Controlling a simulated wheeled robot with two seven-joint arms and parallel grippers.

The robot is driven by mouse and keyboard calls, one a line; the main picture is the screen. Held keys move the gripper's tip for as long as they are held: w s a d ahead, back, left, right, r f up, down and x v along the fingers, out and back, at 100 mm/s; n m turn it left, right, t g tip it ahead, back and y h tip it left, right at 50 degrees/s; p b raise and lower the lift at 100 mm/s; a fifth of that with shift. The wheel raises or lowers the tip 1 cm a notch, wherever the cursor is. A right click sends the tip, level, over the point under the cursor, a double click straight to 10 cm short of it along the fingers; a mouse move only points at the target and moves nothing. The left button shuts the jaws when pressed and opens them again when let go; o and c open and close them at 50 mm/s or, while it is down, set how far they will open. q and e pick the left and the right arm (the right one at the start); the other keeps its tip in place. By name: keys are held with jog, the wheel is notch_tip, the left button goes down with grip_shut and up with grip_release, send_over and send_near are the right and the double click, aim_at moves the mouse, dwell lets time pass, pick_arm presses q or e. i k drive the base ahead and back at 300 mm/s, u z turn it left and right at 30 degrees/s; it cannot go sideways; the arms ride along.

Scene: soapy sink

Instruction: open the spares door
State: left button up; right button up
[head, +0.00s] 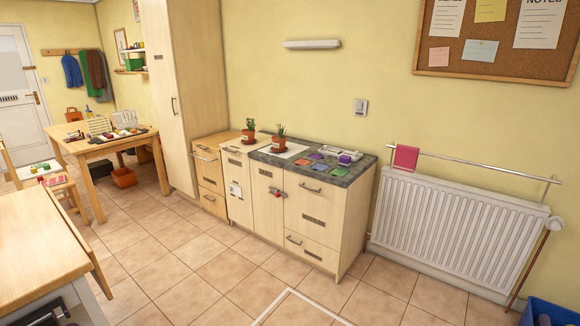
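A row of pale wooden cupboard fronts stands against the far wall. One narrow front (238,194) has a small white plate on it. The front beside it (267,205) has a dark label and a red-and-metal fitting (278,193) at its right edge. A wider unit (313,222) has bar handles and dark labels. All these fronts look shut. The labels are too small to read, so I cannot tell which is the spares door. A tall cupboard (186,90) with a dark handle also looks shut. Neither of my grippers is in view.
The tiled floor (190,270) before the cupboards is clear, with a white line (285,300) on it. A white radiator (450,228) stands right, a blue bin (550,312) at bottom right. A wooden-topped counter (38,240) and a table (92,146) stand left.

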aim_at(324, 256)
jog(key=i, duration=2.65)
jog(key=z, duration=1.3)
